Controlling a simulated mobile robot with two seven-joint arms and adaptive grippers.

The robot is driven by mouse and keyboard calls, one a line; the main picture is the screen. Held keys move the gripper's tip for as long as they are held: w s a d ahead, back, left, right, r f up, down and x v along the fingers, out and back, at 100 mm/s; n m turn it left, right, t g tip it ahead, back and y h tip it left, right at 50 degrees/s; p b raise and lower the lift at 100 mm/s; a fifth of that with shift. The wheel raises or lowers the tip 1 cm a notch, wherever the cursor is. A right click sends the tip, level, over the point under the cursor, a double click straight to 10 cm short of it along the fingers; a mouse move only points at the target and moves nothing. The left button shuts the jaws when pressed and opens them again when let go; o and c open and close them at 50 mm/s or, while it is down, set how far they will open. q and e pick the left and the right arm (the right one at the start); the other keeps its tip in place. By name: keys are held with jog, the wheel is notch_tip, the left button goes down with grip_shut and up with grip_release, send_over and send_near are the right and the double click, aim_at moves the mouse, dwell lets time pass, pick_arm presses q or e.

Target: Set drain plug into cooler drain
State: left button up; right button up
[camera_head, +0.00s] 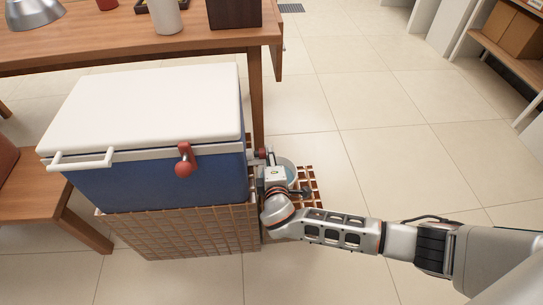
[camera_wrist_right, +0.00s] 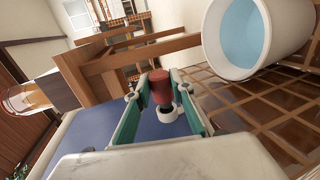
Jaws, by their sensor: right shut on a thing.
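The blue cooler (camera_head: 150,183) with a white lid (camera_head: 150,105) stands on a slatted wooden stand. My right gripper (camera_head: 264,160) is at the cooler's right side, near its end wall. In the right wrist view the fingers of the gripper (camera_wrist_right: 161,92) are shut on the red drain plug (camera_wrist_right: 159,84). The plug's dark lower end points toward the white drain fitting (camera_wrist_right: 167,114) on the blue wall. The plug appears close to the fitting; I cannot tell whether they touch. My left gripper is not in view.
A white bucket (camera_wrist_right: 222,58) with blue water stands beside the gripper on the slatted stand (camera_head: 180,235). A wooden table (camera_head: 100,45) is behind the cooler, and a wooden bench (camera_head: 40,195) is at left. A red latch (camera_head: 184,163) hangs on the cooler's front. Tiled floor at right is clear.

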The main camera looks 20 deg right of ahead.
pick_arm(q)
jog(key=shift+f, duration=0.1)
pick_arm(e)
jog(key=shift+w+a, duration=0.1)
jog(key=shift+a, duration=0.2)
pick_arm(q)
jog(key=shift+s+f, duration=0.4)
pick_arm(e)
jog(key=shift+w+a, duration=0.15)
jog(key=shift+a, duration=0.5)
jog(key=o, duration=1.1)
jog(key=shift+o, duration=0.2)
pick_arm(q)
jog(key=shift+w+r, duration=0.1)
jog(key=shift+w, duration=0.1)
pick_arm(e)
jog(key=v, duration=0.7)
jog(key=shift+s, duration=0.2)
jog(key=shift+r, duration=0.1)
